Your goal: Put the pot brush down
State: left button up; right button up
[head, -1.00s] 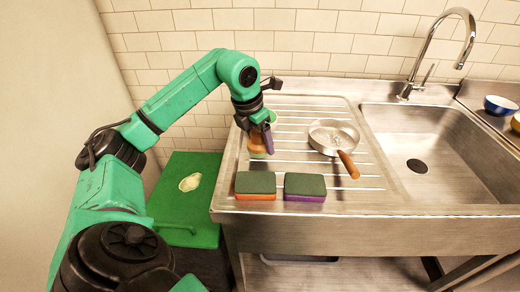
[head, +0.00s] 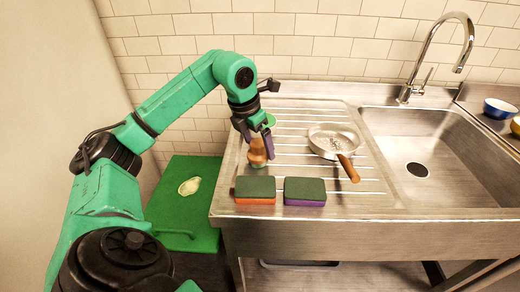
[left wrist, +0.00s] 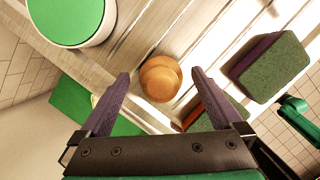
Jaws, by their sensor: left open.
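The pot brush (head: 257,152), brown and wooden, stands on the drainboard (head: 300,122) near its left edge. In the left wrist view its round wooden top (left wrist: 160,79) shows between the fingertips, with gaps on both sides. My left gripper (head: 260,142) is open around the top of the brush, pointing down, and it also shows in the left wrist view (left wrist: 161,75). The brush's lower part is mostly hidden. My right gripper is not in view.
Two green-topped sponges, one orange (head: 255,190) and one purple (head: 305,191), lie at the front edge. A small pan (head: 333,140) stands to the right, before the sink (head: 450,150). A green-topped round container (left wrist: 68,18) stands close behind.

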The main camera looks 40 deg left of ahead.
aim_at(251, 156)
pick_arm(q)
jog(key=p+v, duration=0.1)
jog(key=v, duration=0.8)
jog(key=shift+s, duration=0.1)
